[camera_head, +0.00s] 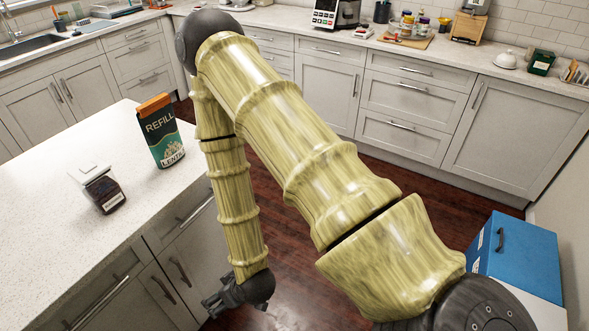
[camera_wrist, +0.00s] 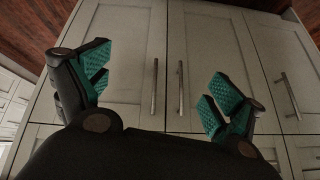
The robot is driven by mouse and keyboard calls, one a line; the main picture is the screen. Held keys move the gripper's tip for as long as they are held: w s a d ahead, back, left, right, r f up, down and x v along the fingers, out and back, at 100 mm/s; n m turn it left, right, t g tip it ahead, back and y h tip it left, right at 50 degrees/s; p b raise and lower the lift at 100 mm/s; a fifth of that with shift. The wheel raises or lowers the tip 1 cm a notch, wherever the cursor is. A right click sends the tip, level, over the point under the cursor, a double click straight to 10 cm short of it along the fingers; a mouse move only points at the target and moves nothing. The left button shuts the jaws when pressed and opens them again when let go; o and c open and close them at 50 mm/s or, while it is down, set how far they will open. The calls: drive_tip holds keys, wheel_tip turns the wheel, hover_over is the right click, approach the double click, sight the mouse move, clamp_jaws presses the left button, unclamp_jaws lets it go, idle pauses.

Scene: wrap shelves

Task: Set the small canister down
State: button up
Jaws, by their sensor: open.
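A small clear canister (camera_head: 104,193) with a pale lid and dark contents stands upright on the white island counter (camera_head: 45,235) at the left in the head view. My gripper (camera_head: 220,305) hangs in front of the island cabinets, below the counter top and apart from the canister. In the wrist view my gripper (camera_wrist: 160,88) is open, with its green finger pads wide apart and nothing between them. The wrist view faces cabinet doors, and the canister does not show there.
A green refill pouch (camera_head: 160,130) with an orange top stands right of the canister. Cabinet handles (camera_wrist: 181,88) face my gripper. A blue box (camera_head: 515,253) stands at the lower right. The near part of the counter is clear. Wooden floor (camera_head: 300,265) lies open between the cabinets.

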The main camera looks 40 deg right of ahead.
drive_tip(key=s+d+f+m+g+h, duration=0.1)
drive_tip(key=s+d+f+g, duration=0.2)
drive_tip(key=s, duration=0.6)
drive_tip(key=s+d+f+g+h, duration=0.1)
drive_tip(key=s+d+f+g, duration=0.2)
drive_tip(key=s, duration=0.7)
wheel_tip(320, 180, down, 2)
drive_tip(key=d, duration=0.2)
drive_tip(key=shift+s+d+m, duration=0.3)
drive_tip(key=shift+d+m, duration=0.05)
drive_tip(key=shift+m, duration=0.05)
